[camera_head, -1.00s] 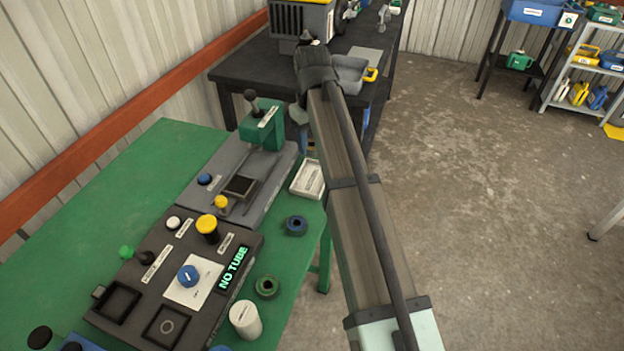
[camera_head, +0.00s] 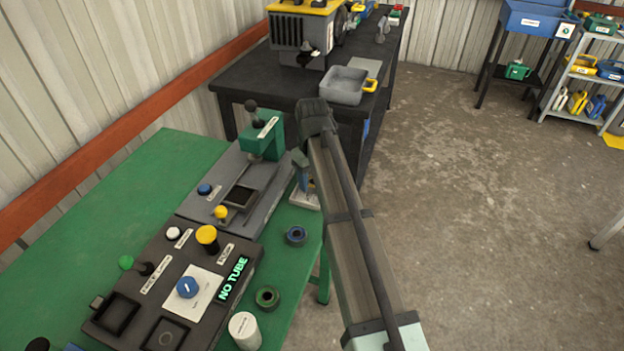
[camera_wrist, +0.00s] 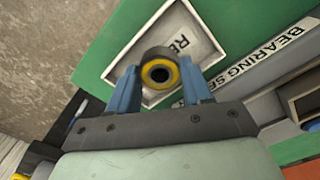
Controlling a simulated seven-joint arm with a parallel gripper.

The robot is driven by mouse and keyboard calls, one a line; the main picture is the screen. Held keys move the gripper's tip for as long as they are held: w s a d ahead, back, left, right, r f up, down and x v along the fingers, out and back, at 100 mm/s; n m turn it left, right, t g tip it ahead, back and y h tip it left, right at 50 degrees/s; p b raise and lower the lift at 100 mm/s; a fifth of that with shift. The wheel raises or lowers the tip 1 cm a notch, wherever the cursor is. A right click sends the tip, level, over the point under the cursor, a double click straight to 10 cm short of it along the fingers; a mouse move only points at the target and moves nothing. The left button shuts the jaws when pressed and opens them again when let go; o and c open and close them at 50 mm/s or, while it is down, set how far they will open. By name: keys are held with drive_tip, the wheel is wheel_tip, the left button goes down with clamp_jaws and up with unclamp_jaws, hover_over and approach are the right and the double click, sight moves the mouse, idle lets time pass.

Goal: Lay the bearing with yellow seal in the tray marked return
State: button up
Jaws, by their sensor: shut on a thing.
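The bearing with yellow seal (camera_wrist: 160,73) is held between the two blue fingers of my gripper (camera_wrist: 159,86) in the wrist view. My gripper is shut on it. The white-rimmed tray (camera_wrist: 212,32) lies beyond the bearing on the green bench; its label shows only "RE", the rest hidden behind the bearing and a finger. In the head view the tray (camera_head: 309,201) is partly covered by my gripper (camera_head: 303,182), which is over the tray's area. The bearing itself cannot be made out there, and its height above the tray is unclear.
A bearing press (camera_head: 262,140) with a green head stands left of the tray. A grey bin (camera_head: 345,88) sits on the dark table behind.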

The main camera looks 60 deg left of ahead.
drive_tip(key=shift+f, duration=0.3)
drive_tip(key=shift+f, duration=0.1)
drive_tip(key=o, duration=1.1)
